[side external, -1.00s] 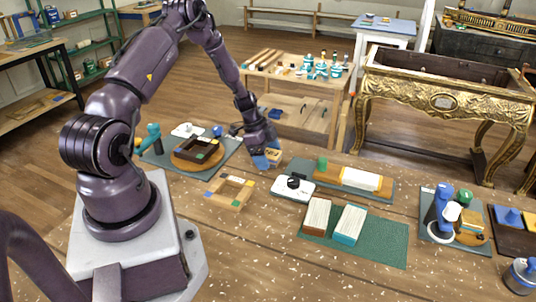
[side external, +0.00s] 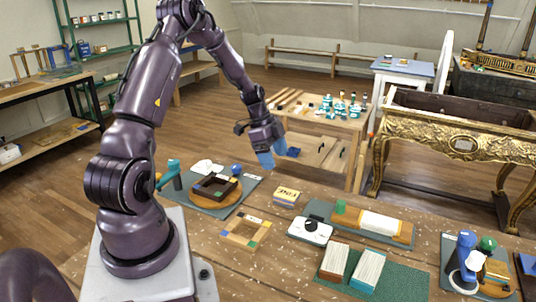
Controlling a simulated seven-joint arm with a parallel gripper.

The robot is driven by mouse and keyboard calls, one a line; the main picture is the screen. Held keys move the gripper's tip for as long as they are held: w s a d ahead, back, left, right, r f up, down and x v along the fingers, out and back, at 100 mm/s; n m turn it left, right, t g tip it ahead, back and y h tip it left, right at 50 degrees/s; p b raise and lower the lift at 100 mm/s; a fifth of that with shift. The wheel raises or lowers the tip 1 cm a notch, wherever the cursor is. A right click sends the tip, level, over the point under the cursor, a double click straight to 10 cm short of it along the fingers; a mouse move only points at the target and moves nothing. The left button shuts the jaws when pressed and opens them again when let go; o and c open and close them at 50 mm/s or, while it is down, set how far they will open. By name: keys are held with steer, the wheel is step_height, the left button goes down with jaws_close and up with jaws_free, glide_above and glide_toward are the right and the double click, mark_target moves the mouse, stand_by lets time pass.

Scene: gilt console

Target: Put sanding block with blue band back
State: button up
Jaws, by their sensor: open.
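My gripper (side external: 265,160) has blue fingers and hangs open and empty in the air above the far edge of the workbench. A small pale yellow block with dark lettering (side external: 286,196) lies on the bench below and to the right of it, apart from the fingers. Whether this block has a blue band is too small to tell. On the green mat (side external: 398,284) lie two pale-topped blocks side by side. The left one (side external: 335,258) has a reddish-brown side, and the right one (side external: 367,268) has a teal-blue side.
A light wooden frame with coloured corners (side external: 246,231) lies on the bench. A dark frame on a round board (side external: 214,187) stands behind it. A white dial device (side external: 310,231) and a grey tray (side external: 318,209) are to the right. Blue and green containers (side external: 466,246) stand far right.

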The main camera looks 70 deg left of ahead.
steer(key=w+d+r+n+y, duration=0.1)
steer(key=d+r+n+y, duration=0.1)
steer(key=d+r, duration=0.85)
steer(key=s+d+r+n+t, duration=0.1)
steer(key=s+d+r+n, duration=0.2)
steer(key=s+d+r, duration=0.2)
steer(key=s+d+r+n+t+y, duration=0.1)
steer(key=s+d+r+n, duration=0.2)
steer(key=s+d+r, duration=0.3)
steer(key=s+d, duration=0.3)
steer(key=d, duration=0.2)
steer(key=shift+s+d+r+n, duration=0.15)
steer(key=shift+s+d+n, duration=0.05)
steer(key=shift+d+n, duration=0.2)
